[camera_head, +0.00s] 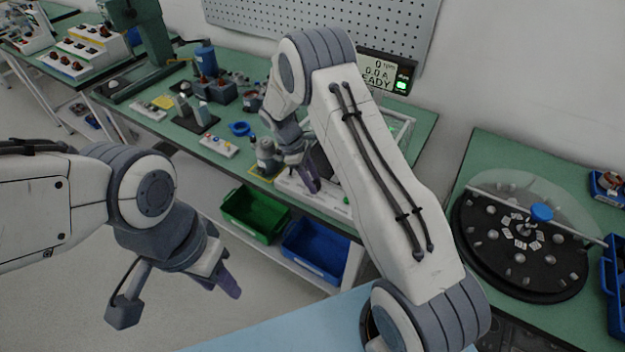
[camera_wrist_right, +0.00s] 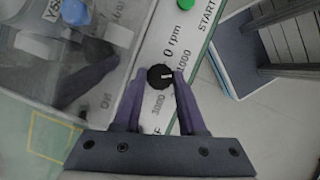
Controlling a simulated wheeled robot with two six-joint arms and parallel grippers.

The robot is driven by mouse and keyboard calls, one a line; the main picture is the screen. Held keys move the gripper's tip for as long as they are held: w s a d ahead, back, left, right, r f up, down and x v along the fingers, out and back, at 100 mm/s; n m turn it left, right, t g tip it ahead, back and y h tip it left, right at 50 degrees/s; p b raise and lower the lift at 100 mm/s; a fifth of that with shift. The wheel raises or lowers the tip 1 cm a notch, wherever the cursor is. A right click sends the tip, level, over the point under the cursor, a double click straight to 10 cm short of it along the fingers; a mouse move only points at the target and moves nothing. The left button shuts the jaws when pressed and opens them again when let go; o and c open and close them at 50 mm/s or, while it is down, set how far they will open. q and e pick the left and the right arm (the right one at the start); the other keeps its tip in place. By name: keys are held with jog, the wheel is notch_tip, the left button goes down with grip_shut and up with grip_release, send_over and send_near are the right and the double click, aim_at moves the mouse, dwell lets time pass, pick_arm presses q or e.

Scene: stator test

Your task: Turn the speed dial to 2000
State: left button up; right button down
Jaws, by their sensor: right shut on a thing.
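The speed dial (camera_wrist_right: 160,77) is a small round black knob with a pale mark, on a white control panel (camera_wrist_right: 179,32). Printed labels around it read 0 rpm, 1000 and 3000. My right gripper (camera_wrist_right: 158,80) is shut on the dial, with a purple finger on either side. In the head view my right gripper (camera_head: 312,182) reaches down to the white panel (camera_head: 290,187) and the dial is hidden. The display (camera_head: 380,73) reads 0 rpm, 0.0 A and READY. My left gripper (camera_head: 224,278) hangs over the floor, away from the bench; its finger gap is unclear.
A green button (camera_wrist_right: 209,3) and the word START lie further along the panel. A grey motor (camera_head: 266,155) stands just left of the panel. Green (camera_head: 252,222) and blue (camera_head: 308,252) bins sit below the bench. A round black turntable (camera_head: 487,270) is at right.

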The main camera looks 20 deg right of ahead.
jog(key=shift+w+m, duration=0.1)
jog(key=shift+m, duration=0.5)
jog(key=shift+c, duration=2.3)
grip_release()
